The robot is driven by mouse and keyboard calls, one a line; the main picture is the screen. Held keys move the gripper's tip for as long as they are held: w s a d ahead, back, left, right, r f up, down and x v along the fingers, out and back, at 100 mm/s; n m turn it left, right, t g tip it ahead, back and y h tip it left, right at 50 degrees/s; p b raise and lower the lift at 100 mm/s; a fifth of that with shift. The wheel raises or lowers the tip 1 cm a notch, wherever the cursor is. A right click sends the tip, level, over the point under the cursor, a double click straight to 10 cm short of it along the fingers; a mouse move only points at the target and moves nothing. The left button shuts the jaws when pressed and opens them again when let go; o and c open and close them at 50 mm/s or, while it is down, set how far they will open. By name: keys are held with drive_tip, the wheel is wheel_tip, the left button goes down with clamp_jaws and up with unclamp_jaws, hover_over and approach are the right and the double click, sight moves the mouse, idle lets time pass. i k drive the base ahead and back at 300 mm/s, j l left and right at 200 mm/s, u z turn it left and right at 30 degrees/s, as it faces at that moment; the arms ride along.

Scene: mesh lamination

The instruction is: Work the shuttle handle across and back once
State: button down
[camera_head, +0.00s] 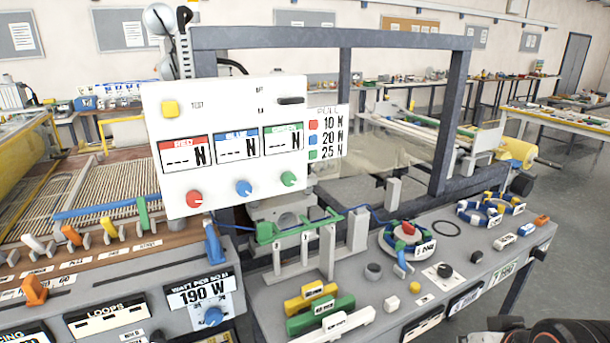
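I cannot tell for sure which part is the shuttle handle, as no readable label names it. Candidates on the machine include an orange handle (34,290) at the lower left and an upright blue handle (213,247) right of the slatted bed. A row of small levers stands behind them, among them a white lever (38,244), an orange lever (71,235) and a green lever (144,214). A dark part with an orange patch shows in the lower right corner, apart from all these handles; it seems to be my arm. My gripper's fingers are not visible.
A white panel (232,104) with red, blue and green knobs stands upright at the centre. A grey frame (448,120) rises behind it. A green bar (290,229) with a blue cord, colored blocks (320,317) and a round holder (407,245) crowd the grey console. Open floor lies right.

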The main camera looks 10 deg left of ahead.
sight(215, 254)
drive_tip(key=u, duration=1.4)
